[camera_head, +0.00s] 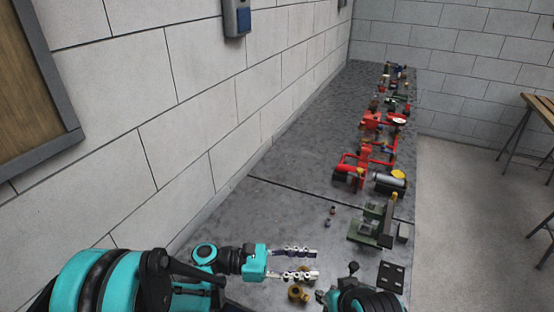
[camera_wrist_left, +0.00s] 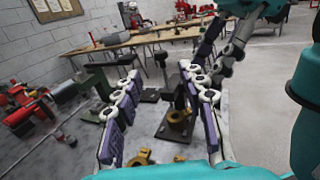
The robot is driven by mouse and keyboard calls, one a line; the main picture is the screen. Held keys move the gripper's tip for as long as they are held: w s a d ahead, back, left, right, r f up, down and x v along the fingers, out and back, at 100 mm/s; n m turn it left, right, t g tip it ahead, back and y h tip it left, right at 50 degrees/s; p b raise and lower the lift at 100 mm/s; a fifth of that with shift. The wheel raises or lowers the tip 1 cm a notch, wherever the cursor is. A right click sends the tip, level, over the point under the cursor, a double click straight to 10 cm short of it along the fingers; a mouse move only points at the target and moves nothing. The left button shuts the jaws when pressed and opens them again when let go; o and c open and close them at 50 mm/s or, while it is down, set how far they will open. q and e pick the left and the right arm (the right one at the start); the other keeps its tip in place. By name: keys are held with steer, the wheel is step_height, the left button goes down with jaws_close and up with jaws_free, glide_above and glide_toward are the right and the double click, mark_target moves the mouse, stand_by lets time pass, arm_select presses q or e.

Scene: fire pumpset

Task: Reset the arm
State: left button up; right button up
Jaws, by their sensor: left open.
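My left gripper (camera_head: 317,263) reaches in from the left, low over the near end of the grey bench (camera_head: 290,190). Its two fingers are spread with a gap between them and nothing held. In the left wrist view its fingers (camera_wrist_left: 160,72) also stand apart and empty. My right gripper (camera_wrist_left: 212,62) shows at the upper right of that view, partly overlapped by a left finger; its opening is unclear. In the head view only part of my right arm (camera_head: 362,300) shows at the bottom edge.
A brass fitting (camera_head: 298,293) lies just below the left gripper. A green machine-like part (camera_head: 374,226) and a dark plate (camera_head: 391,276) are to the right. Red pump parts (camera_head: 352,170) line the bench farther back. A block wall (camera_head: 190,110) bounds the left side.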

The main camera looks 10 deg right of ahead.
arm_select(q)
steer(key=s+a+f+m+t+y, duration=0.1)
steer(key=a+m+y, duration=0.4)
steer(key=a, duration=0.5)
steer(key=s+a+f+m+t+y, duration=0.1)
steer(key=s+a+m+t+y, duration=0.2)
steer(key=a, duration=0.7)
steer(key=s+a+f+m+t+y, duration=0.1)
steer(key=s+a+m+t+y, duration=0.2)
steer(key=a+m+t+y, duration=0.3)
steer(key=a+m+y, duration=0.2)
steer(key=a+y, duration=0.1)
steer(key=a, duration=0.1)
steer(key=shift+y, duration=0.4)
steer(key=shift+w+f, duration=0.1)
